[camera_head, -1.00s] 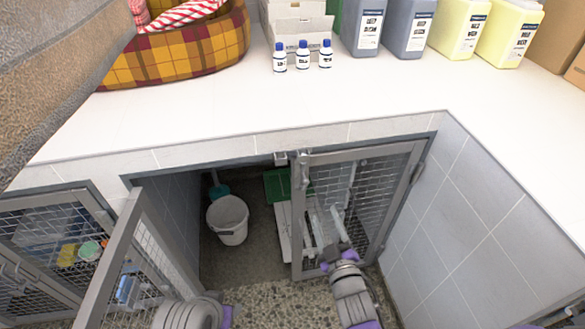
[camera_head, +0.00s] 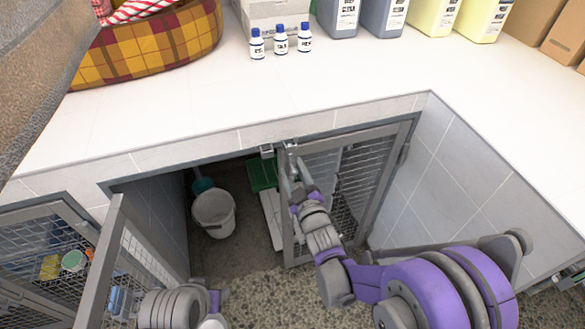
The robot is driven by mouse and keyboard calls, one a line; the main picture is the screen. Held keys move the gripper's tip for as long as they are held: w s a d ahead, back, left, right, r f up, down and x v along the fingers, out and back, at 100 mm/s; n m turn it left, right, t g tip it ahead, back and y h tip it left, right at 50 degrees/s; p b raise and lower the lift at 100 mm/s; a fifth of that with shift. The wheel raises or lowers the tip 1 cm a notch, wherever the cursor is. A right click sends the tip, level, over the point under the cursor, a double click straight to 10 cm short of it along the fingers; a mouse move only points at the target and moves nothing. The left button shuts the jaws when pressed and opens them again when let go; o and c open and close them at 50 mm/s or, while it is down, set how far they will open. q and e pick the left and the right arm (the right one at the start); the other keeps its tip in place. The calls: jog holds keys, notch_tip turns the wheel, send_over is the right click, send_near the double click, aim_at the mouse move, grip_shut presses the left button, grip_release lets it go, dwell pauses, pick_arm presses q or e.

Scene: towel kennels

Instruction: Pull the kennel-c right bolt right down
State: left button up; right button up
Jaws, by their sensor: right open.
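The right mesh door (camera_head: 350,165) of the middle kennel stands in its opening under the white counter, closed or nearly so. Its bolt (camera_head: 291,148) is a small grey metal piece at the door's top left corner, close to a catch (camera_head: 266,150) on the frame above. My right gripper (camera_head: 298,182) is open just below the bolt, along the door's left upright. Whether its fingers touch the bolt I cannot tell. The left mesh door (camera_head: 112,250) stands swung open towards me. My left gripper (camera_head: 217,300) is low, right of that door; its fingers are not clear.
Inside the kennel are a white bucket (camera_head: 213,214) and a green item (camera_head: 262,174). A plaid pet bed (camera_head: 150,45), several bottles and jugs stand on the counter (camera_head: 230,95). A tiled side wall (camera_head: 450,190) bounds the right. The floor before the doors is clear.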

jog(key=shift+w+a, duration=0.15)
jog(key=shift+w, duration=0.35)
jog(key=shift+c, duration=0.2)
grip_shut()
dwell(1.0)
